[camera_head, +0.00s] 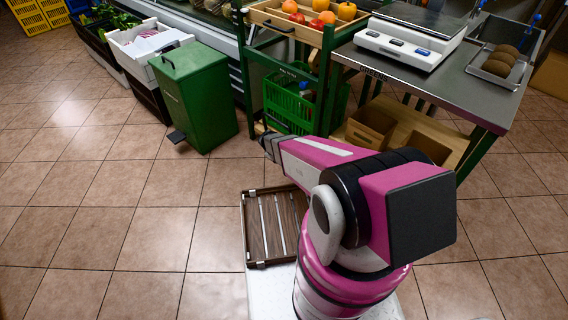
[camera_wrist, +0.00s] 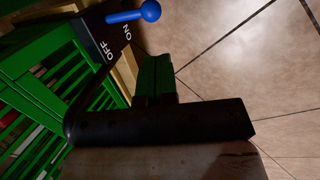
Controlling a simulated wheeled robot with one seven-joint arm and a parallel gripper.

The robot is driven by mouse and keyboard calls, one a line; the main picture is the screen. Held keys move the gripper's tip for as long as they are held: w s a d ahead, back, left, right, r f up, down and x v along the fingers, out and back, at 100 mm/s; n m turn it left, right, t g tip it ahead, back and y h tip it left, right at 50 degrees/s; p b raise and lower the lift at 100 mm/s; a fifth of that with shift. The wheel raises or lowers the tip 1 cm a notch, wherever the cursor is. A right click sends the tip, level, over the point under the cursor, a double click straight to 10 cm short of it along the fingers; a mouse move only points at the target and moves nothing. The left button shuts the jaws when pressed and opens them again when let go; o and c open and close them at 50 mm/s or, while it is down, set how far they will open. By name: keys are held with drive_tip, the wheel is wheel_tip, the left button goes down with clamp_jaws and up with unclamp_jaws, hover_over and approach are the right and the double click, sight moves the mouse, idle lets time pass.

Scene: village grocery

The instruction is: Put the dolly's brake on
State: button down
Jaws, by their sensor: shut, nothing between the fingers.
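In the wrist view, a blue ball-ended lever (camera_wrist: 150,11) sticks out from a black plate (camera_wrist: 92,38) marked OFF and ON. The lever lies nearer the ON word, but I cannot tell its setting for sure. The plate is beside green slatted crates (camera_wrist: 50,95) and a wooden edge, which seems to be the dolly. My gripper (camera_wrist: 155,62) is shut and empty, its fingers pointing toward the lever but apart from it. In the head view, my gripper (camera_head: 269,146) is low at the left end of the green crate (camera_head: 290,103); the lever does not show clearly there.
A green bin (camera_head: 195,100) with a pedal stands left of the crate. A steel table (camera_head: 460,80) with a scale (camera_head: 410,40) is at the right. A slatted brown tray (camera_head: 275,225) is in front of me. The tiled floor at left is clear.

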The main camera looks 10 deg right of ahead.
drive_tip(key=shift+v, duration=1.25)
drive_tip(key=s+d+r+m+y, duration=0.1)
drive_tip(key=s+d+r+m, duration=0.1)
drive_tip(key=s+r, duration=0.3)
drive_tip(key=s+d+r+m+g+y, duration=0.1)
drive_tip(key=s+r, duration=0.3)
drive_tip(key=r, duration=1)
drive_tip(key=s+d+r+m+y, duration=0.2)
drive_tip(key=s+r+m, duration=0.2)
drive_tip(key=r, duration=0.5)
drive_tip(key=shift+s+d+r+g, duration=0.3)
drive_tip(key=shift+s+d, duration=0.05)
drive_tip(key=shift+s, duration=0.45)
